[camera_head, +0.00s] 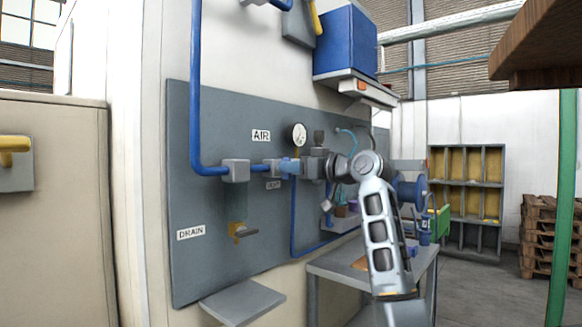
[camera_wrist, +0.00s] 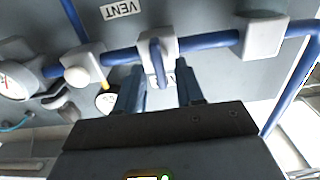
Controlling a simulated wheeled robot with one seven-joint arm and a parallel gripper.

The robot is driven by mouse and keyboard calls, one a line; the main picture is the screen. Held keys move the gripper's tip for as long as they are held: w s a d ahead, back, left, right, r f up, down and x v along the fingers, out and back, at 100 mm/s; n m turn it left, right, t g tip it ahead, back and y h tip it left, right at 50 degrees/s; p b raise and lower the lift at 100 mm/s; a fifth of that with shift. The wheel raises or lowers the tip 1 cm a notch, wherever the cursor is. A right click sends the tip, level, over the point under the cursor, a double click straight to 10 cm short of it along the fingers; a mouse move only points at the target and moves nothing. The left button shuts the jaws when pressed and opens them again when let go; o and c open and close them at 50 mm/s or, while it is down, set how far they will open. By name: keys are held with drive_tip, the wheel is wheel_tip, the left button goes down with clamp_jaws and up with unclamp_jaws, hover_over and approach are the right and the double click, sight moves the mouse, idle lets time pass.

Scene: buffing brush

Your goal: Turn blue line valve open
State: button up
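A blue pipe (camera_head: 195,90) runs down a grey panel and then right through grey blocks. In the wrist view the blue line valve has a grey body (camera_wrist: 156,43) on the pipe, with a small blue-grey handle (camera_wrist: 158,72) on its front. The valve body also shows in the head view (camera_head: 271,168), where I cannot make out the handle. My gripper (camera_wrist: 160,80) is open, its two fingers spread on either side of the handle, with visible gaps. In the head view my gripper (camera_head: 290,166) is at the panel, just right of the valve body.
Another pipe block (camera_wrist: 263,38) and a rounded fitting (camera_wrist: 82,68) flank the valve. A pressure gauge (camera_head: 299,134) stands above the line. A yellow drain fitting (camera_head: 238,230) is lower on the panel, above a grey shelf (camera_head: 242,302). A grey table (camera_head: 330,268) stands below my arm.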

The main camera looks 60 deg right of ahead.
drive_tip(key=shift+w+d, duration=0.1)
drive_tip(key=shift+w, duration=0.4)
clamp_jaws()
drive_tip(key=shift+f, duration=0.1)
drive_tip(key=shift+a+f+n+b, duration=0.1)
drive_tip(key=shift+n+b, duration=1.85)
drive_tip(key=shift+n, duration=1)
drive_tip(key=shift+a+f+n+b, duration=0.1)
drive_tip(key=shift+n+b, duration=1.85)
drive_tip(key=shift+n, duration=1.05)
drive_tip(key=shift+a+f+n+b, duration=0.1)
drive_tip(key=shift+n+b, duration=1.85)
drive_tip(key=shift+n, duration=1)
